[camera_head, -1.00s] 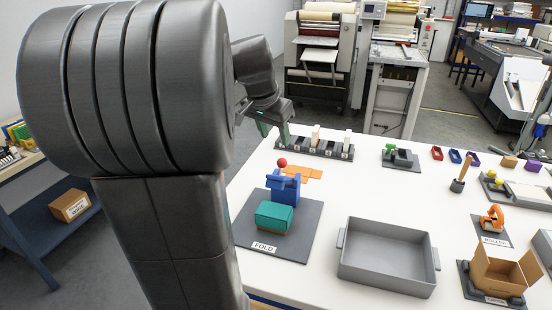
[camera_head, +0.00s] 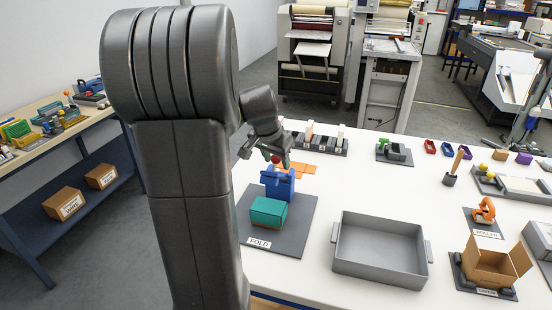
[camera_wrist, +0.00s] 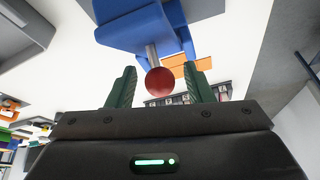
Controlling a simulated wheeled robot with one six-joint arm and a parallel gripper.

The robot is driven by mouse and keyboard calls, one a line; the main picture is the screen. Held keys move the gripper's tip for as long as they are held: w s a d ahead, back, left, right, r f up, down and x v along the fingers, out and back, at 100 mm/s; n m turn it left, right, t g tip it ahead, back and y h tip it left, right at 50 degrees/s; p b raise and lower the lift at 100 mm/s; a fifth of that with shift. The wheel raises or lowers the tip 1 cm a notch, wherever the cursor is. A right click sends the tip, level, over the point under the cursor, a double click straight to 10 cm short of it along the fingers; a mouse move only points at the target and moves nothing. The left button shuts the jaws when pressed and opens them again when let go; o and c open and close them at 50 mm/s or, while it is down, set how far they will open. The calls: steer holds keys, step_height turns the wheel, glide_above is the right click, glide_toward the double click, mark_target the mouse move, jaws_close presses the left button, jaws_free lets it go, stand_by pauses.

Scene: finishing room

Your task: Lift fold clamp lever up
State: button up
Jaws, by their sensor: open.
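The fold clamp stands on a dark grey board (camera_head: 293,231) with a FOLD label. It has a blue body (camera_head: 279,187) and a teal block (camera_head: 268,212) in front of it. Its lever ends in a red ball knob (camera_wrist: 160,82) on a short grey rod (camera_wrist: 152,55), seen in the wrist view. My gripper (camera_wrist: 158,75) is open, its two green fingers on either side of the red knob with gaps showing. In the head view my gripper (camera_head: 275,158) is just above the blue body and partly hides the knob.
Orange pieces (camera_head: 297,168) lie right behind the clamp. A dark rack (camera_head: 328,146) with upright blocks stands at the back. An empty grey tray (camera_head: 380,268) is to the right of the board. White table shows between them.

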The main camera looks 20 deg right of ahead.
jaws_close()
steer(key=shift+r+p, duration=0.15)
steer(key=shift+p, duration=0.2)
steer(key=shift+w+d+r+g+y+p, duration=0.35)
steer(key=shift+w+g+y+p, duration=0.2)
steer(key=shift+p, duration=0.7)
steer(key=shift+w+d+r+p, duration=0.15)
steer(key=shift+w+d+p, duration=0.1)
steer(key=shift+p, duration=0.3)
steer(key=shift+w+d, duration=0.85)
steer(key=shift+w, duration=0.25)
steer(key=shift+w+d+f, duration=0.25)
steer(key=shift+w+d, duration=0.45)
steer(key=shift+w, duration=0.2)
